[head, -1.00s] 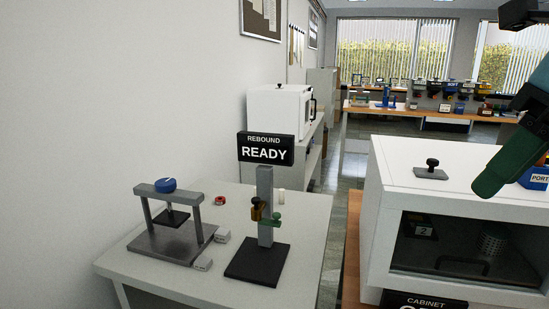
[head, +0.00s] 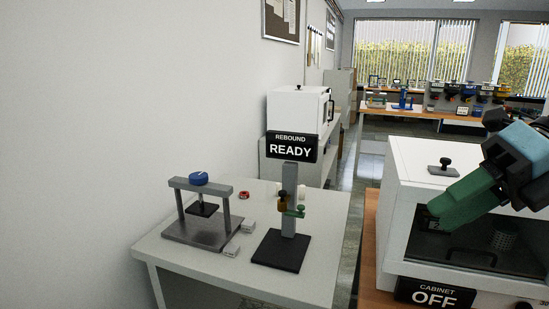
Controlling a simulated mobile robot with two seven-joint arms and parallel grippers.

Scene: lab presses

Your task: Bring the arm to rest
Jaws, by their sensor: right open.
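My right gripper (head: 437,212), with green fingers on a blue-grey wrist, comes in from the right edge in the head view. It is open and nothing shows between its fingers. It hangs in front of the white cabinet (head: 405,165), its tip overlapping the cabinet's dark window. I cannot tell the gap between them. My left gripper is not in view.
The light table (head: 190,262) at left holds a small press with a blue knob (head: 198,179) and a rebound stand (head: 289,200) whose sign (head: 291,148) reads READY. The cabinet's sign (head: 434,294) reads OFF. A floor aisle shows between table and cabinet.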

